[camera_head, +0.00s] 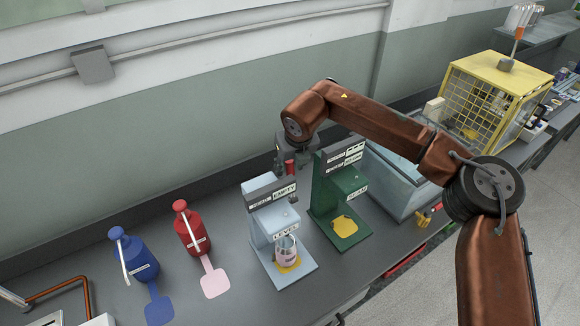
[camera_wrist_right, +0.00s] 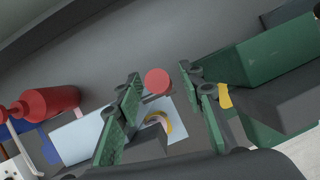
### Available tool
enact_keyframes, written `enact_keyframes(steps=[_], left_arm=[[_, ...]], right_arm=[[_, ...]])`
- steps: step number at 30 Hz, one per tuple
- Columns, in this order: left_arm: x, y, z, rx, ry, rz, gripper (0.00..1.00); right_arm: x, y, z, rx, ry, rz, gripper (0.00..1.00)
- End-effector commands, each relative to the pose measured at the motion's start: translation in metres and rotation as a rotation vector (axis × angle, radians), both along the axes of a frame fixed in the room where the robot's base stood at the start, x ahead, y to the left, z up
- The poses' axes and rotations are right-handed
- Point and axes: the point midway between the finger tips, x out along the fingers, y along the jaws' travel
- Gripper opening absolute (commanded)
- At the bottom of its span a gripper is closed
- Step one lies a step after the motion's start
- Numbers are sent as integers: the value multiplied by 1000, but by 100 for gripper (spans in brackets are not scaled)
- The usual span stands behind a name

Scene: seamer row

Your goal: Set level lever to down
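The pale blue-grey machine (camera_head: 262,190) stands on the bench, with a label reading LEVEL on its front. A glass jar (camera_head: 286,248) stands on its base, over a yellow pad. A red knob (camera_head: 290,167) shows at its back right, apparently the lever's end; it also shows in the right wrist view (camera_wrist_right: 157,81), with a short grey rod under it. My right gripper (camera_head: 284,168) is above and behind the machine. In the right wrist view, its fingers (camera_wrist_right: 160,76) are spread, with the knob between the tips; contact is unclear. My left gripper is not in view.
A green machine (camera_head: 328,194) stands close to the right, with a yellow pad on its base. Red (camera_head: 190,230) and blue (camera_head: 133,257) bottles stand to the left. A pale bin (camera_head: 395,188) and a yellow cage (camera_head: 490,90) stand farther right. The wall is close behind.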

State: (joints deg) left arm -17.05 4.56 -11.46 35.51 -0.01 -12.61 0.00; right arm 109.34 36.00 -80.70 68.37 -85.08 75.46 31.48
Motion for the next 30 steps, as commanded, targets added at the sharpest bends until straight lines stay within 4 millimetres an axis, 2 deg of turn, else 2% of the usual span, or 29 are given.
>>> enact_keyframes(steps=[1, 3, 8, 18, 24, 30], left_arm=[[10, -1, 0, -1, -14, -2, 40], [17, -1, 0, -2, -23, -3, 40], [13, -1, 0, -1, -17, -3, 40], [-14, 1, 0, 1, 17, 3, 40], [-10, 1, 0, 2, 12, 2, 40], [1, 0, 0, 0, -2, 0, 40]], right_arm=[[1, 1, -3, 0, 0, 0, 36], [1, 1, -4, 0, 0, 1, 36], [1, 2, -4, 0, 0, 2, 36], [1, 2, -4, 0, 0, 3, 13], [1, 2, -4, 0, 0, 3, 0], [1, 2, -4, 0, 0, 3, 0]])
